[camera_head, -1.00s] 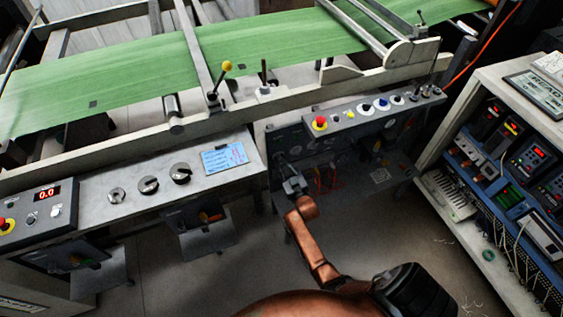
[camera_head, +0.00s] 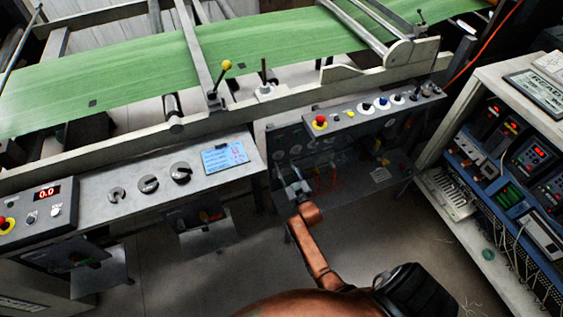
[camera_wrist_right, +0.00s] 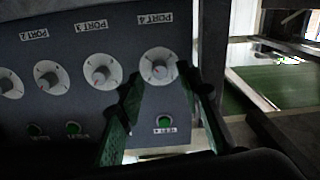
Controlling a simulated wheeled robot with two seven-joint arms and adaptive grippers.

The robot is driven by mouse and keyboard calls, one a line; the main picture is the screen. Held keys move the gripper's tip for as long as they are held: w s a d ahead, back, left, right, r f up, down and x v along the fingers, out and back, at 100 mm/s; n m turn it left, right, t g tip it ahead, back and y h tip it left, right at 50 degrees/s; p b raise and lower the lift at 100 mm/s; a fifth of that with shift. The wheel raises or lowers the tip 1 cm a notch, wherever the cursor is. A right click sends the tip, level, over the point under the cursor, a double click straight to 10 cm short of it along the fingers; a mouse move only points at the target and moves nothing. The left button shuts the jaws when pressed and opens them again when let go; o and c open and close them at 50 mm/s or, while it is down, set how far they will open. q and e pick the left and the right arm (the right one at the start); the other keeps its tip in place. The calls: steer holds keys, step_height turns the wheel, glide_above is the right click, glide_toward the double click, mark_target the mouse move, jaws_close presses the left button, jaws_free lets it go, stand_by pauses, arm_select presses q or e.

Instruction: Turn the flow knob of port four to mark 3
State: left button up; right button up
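The port four flow knob (camera_wrist_right: 158,66) is a round pale dial with a grey centre, under the "PORT 4" label on a grey panel (camera_wrist_right: 120,30) in the right wrist view. My right gripper (camera_wrist_right: 158,74) is open, with one dark green-lit finger at the lower left of the knob and the other at its right. I cannot tell whether either finger touches the knob. The knob's marks are too small to read. In the head view my right gripper (camera_head: 296,188) is in front of the dark lower panel and small. My left gripper is not in view.
The port three knob (camera_wrist_right: 102,71) and port two knob (camera_wrist_right: 51,76) sit to the left. A green button (camera_wrist_right: 164,122) is below the port four knob. In the head view a control ledge (camera_head: 375,108) overhangs the lower panel, and an equipment rack (camera_head: 515,160) stands at right.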

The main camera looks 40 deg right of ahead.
steer(key=v, duration=0.9)
steer(key=shift+s, duration=0.1)
